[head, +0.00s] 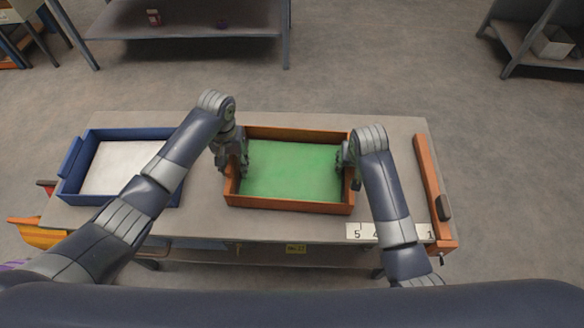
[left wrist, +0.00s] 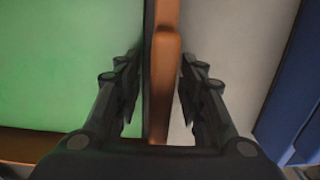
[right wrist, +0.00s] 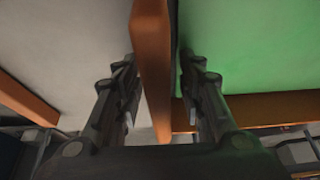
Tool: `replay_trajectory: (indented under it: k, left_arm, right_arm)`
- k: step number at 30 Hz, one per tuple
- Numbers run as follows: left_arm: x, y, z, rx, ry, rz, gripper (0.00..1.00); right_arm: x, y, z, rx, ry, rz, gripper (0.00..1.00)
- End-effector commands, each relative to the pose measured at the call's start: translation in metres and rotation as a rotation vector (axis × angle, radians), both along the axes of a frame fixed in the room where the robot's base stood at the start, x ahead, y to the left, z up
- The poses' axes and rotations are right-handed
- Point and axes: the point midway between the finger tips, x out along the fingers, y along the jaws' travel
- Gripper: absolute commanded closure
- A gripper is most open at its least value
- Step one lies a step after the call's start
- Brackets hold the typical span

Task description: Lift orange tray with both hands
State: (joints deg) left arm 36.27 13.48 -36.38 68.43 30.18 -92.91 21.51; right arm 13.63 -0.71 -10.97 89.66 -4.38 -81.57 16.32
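The orange tray (head: 290,207) with a green inside sits on the grey table, right of the blue tray. My left gripper (head: 238,172) is at the tray's left wall. In the left wrist view its fingers (left wrist: 158,95) are apart, one on each side of the orange wall (left wrist: 164,60), with gaps showing. My right gripper (head: 350,172) is at the tray's right wall. In the right wrist view its fingers (right wrist: 160,95) are apart on either side of the orange wall (right wrist: 151,60), also with gaps.
A blue tray (head: 92,137) with a white inside stands at the left of the table (head: 400,150). An orange bar (head: 430,175) runs along the table's right edge. A numbered white strip (head: 358,232) lies at the front right. Shelves (head: 185,22) stand behind on the floor.

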Motion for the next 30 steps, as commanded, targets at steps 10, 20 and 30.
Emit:
replay_trajectory:
  k: [10,20,30]
  left_arm:
    - [0.000,0.000,0.000,0.000,0.000,0.000,1.00]
    - [0.001,0.000,0.005,0.000,-0.001,0.001,1.00]
    - [0.000,0.000,0.033,0.000,-0.001,0.001,1.00]
  right_arm:
    - [0.000,0.000,0.000,0.000,0.000,0.000,1.00]
    - [0.001,0.000,0.005,0.000,-0.002,0.000,1.00]
    - [0.001,0.000,0.033,0.000,-0.002,0.000,1.00]
